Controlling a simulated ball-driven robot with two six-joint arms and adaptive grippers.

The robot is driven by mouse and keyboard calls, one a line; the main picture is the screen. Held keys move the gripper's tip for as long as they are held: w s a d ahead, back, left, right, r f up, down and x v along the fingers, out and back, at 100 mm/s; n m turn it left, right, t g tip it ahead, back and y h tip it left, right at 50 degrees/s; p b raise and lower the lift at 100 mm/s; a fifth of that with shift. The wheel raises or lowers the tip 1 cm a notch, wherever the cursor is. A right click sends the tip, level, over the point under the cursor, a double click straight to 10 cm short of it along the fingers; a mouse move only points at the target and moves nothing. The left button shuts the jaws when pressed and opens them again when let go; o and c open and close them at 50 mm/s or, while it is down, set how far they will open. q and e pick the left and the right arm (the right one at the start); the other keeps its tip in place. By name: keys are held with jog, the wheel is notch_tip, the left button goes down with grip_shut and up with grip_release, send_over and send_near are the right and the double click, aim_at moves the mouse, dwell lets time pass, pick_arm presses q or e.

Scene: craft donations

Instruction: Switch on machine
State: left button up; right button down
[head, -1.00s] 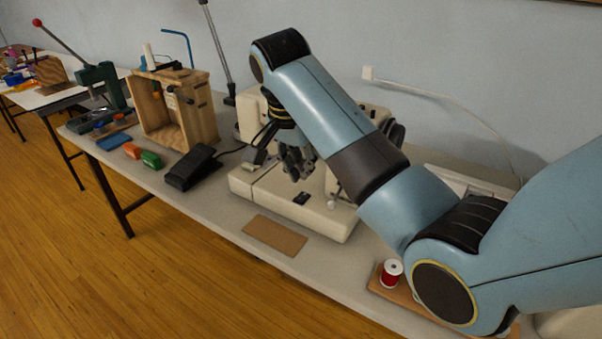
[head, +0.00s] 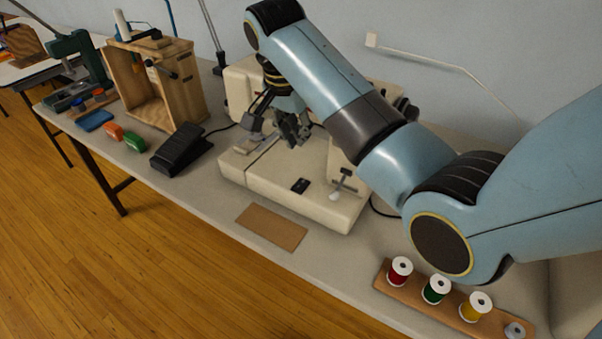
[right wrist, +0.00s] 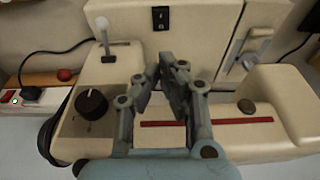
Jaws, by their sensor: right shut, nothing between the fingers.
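The cream sewing machine (head: 262,195) stands on the long table, partly hidden behind my right arm. My right gripper (head: 296,138) is over the machine, and its fingers are shut and empty. In the right wrist view the fingers (right wrist: 172,62) point at the machine's cream body (right wrist: 195,85). A black dial (right wrist: 92,104) and a white-tipped lever (right wrist: 103,36) are left of the fingers. A small black plate (right wrist: 160,18) lies beyond the fingertips. I cannot tell whether the fingers touch anything. My left gripper is not in view.
A black foot pedal (head: 181,150) and a wooden frame (head: 190,90) stand left of the machine. A brown card (head: 271,228) lies in front. Thread spools, including a green one (head: 436,289), stand on a board at the lower right. A wall cable (head: 440,62) runs behind.

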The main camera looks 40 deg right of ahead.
send_over(303, 184)
jog(key=f, duration=0.5)
jog(key=shift+s+a+f, duration=0.1)
jog(key=shift+a+f, duration=0.15)
jog(key=shift+a, duration=0.05)
jog(key=x, duration=0.2)
jog(key=a+x, duration=0.1)
jog(key=x, duration=0.2)
jog(key=shift+s+f, duration=0.1)
jog(key=shift+f, duration=0.65)
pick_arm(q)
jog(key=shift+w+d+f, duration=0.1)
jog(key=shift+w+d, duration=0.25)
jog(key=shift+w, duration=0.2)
pick_arm(e)
jog(key=shift+s+a+f, duration=0.1)
jog(key=shift+a, duration=0.1)
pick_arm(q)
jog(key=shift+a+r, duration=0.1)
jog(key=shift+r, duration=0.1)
pick_arm(e)
jog(key=shift+f, duration=0.1)
jog(key=shift+d, duration=0.15)
